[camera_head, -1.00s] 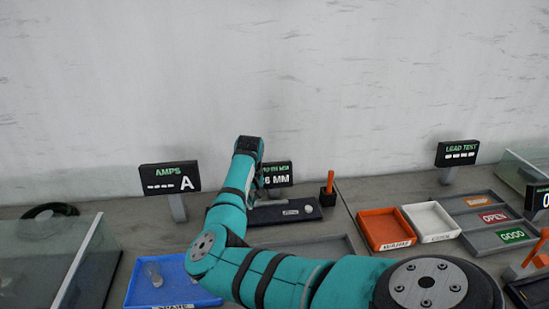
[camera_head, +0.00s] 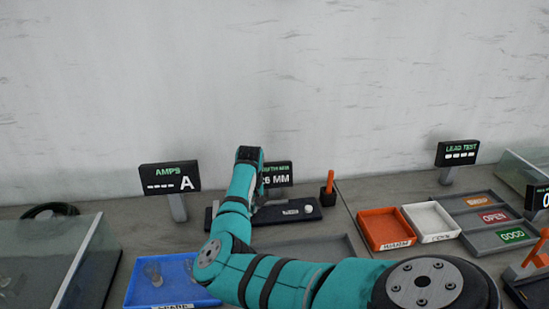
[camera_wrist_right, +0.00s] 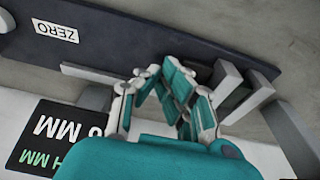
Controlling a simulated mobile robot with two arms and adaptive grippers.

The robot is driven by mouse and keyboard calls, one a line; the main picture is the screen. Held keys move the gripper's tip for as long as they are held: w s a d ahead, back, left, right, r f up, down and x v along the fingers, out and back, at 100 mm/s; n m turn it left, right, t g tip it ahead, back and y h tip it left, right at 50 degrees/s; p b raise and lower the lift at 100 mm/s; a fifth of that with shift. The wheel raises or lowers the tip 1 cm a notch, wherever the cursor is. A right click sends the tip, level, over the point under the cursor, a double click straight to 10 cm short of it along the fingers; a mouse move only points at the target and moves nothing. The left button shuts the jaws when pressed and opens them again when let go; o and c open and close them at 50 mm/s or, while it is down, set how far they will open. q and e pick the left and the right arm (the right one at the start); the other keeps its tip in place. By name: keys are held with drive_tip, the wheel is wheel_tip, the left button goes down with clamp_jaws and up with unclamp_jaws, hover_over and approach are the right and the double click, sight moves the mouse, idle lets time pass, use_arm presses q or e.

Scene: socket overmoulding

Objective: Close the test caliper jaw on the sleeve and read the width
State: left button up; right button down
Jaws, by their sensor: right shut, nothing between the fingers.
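The test caliper (camera_head: 272,219) is a long dark base against the back of the bench, partly covered by my right arm. Its dark display (camera_head: 280,174) reads "6 MM" at the end; the arm hides the first digits. In the right wrist view the base (camera_wrist_right: 125,40) bears a "ZERO" label and a thin grey rail. Grey jaw blocks (camera_wrist_right: 228,78) stand at the right, with a dark piece between them that may be the sleeve. My right gripper (camera_wrist_right: 172,72) is shut and empty, left of the blocks. My left gripper is out of view.
An orange-handled tool (camera_head: 329,184) stands right of the caliper. Orange (camera_head: 386,246) and white (camera_head: 431,238) trays and a grey sorting tray (camera_head: 480,217) lie further right. A blue tray (camera_head: 145,296) and the AMPS display (camera_head: 169,178) are at the left.

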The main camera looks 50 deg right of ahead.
drive_tip(key=shift+w+a, duration=0.1)
idle(0.6)
drive_tip(key=shift+w+a+f, duration=0.1)
drive_tip(key=shift+w+a, duration=0.2)
drive_tip(key=shift+a, duration=0.1)
drive_tip(key=shift+a+f, duration=0.1)
drive_tip(key=shift+a, duration=0.1)
idle(0.4)
drive_tip(key=shift+s+d+p, duration=0.4)
drive_tip(key=shift+d+p, duration=0.05)
drive_tip(key=shift+p, duration=0.35)
drive_tip(key=r+p, duration=0.1)
drive_tip(key=p, duration=0.1)
drive_tip(key=r+p, duration=0.1)
drive_tip(key=r, duration=0.1)
drive_tip(key=shift+d+r+p, duration=0.2)
drive_tip(key=shift+r+p, duration=0.05)
drive_tip(key=shift+p, duration=0.1)
wheel_tip(320, 180, up, 4)
drive_tip(key=p, duration=0.4)
drive_tip(key=shift+f, duration=0.15)
